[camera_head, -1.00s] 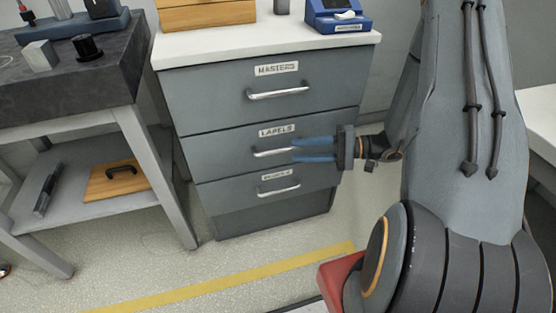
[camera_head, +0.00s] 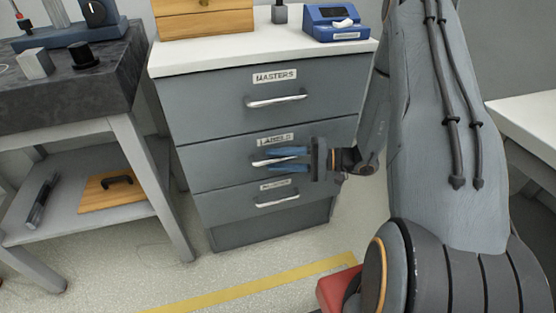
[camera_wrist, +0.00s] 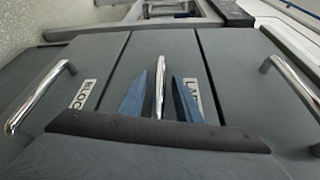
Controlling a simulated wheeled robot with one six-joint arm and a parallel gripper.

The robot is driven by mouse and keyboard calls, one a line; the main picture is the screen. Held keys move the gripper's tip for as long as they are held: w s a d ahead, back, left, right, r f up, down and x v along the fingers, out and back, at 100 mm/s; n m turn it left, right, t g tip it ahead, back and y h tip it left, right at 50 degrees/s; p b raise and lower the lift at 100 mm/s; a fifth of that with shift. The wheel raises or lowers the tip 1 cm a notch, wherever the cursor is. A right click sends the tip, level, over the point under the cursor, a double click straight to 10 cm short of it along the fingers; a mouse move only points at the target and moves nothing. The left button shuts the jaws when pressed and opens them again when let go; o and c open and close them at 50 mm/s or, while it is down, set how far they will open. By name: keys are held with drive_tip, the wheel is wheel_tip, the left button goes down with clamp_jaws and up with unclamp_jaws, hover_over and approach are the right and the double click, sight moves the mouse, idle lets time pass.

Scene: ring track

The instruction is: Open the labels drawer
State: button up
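The grey labels drawer (camera_head: 225,167) is the middle one of three in the cabinet and looks shut, flush with its neighbours. Its white label (camera_head: 275,140) sits above a silver bar handle (camera_head: 259,162). My gripper (camera_head: 272,160) is open at this handle, one blue finger above the bar and one below. In the wrist view the handle (camera_wrist: 160,85) stands between the two spread fingers (camera_wrist: 160,92), with a gap visible on each side. The fingers hide part of the handle in the head view.
The masters drawer (camera_head: 215,102) is above, with its own handle (camera_head: 275,101). A lower drawer (camera_head: 225,204) is below, its handle (camera_head: 277,198) close under my gripper. A workbench (camera_head: 125,130) stands left. Open floor (camera_head: 230,265) lies in front, with a yellow line.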

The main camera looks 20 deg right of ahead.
clamp_jaws()
drive_tip(key=shift+s, duration=0.1)
